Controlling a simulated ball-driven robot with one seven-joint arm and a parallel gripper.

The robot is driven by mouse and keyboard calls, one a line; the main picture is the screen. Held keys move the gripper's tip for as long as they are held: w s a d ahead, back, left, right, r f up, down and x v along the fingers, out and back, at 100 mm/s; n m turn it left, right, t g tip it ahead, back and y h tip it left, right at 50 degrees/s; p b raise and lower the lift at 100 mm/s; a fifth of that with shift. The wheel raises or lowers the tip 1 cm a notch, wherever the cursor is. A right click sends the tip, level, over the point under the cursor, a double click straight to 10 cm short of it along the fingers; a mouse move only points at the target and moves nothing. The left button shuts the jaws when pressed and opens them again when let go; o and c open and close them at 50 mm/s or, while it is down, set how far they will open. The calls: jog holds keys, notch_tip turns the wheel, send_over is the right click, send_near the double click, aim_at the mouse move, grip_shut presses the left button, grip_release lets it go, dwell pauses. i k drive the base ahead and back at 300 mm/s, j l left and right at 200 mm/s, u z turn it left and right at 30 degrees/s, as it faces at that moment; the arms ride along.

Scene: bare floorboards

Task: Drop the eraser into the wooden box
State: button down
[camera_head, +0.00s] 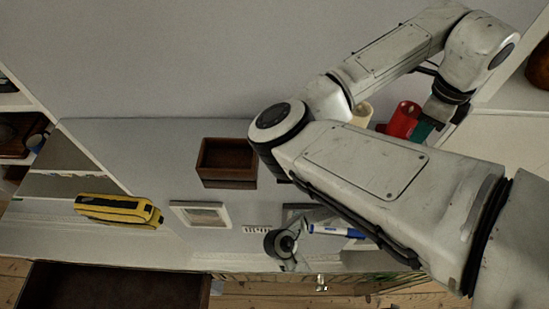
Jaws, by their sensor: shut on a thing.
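The wooden box (228,184) is a small open brown box on the grey tabletop, left of my arm's elbow. It looks empty. My gripper (436,117) is at the upper right, far to the right of the box, and partly in shadow. It is shut on a small teal thing (422,129) at its tips. The teal thing may be the eraser, but it is too small and covered to tell. No other eraser can be made out.
A red cup (403,120) and a cream cylinder (362,114) stand just left of my gripper. A yellow-black thing (118,209), a framed picture (201,214), a blue-white marker (336,230) and a dark lamp-like thing (286,244) are nearer the front. My arm hides the table's right-middle.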

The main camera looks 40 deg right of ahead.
aim_at(235, 159)
jog(key=i+j+u, duration=0.1)
jog(key=i+j, duration=0.15)
jog(key=j, duration=0.15)
jog(key=i+j, duration=0.25)
jog(key=j, duration=0.2)
jog(key=i+j+u, duration=0.15)
jog(key=i+j, duration=0.15)
jog(key=j, duration=0.1)
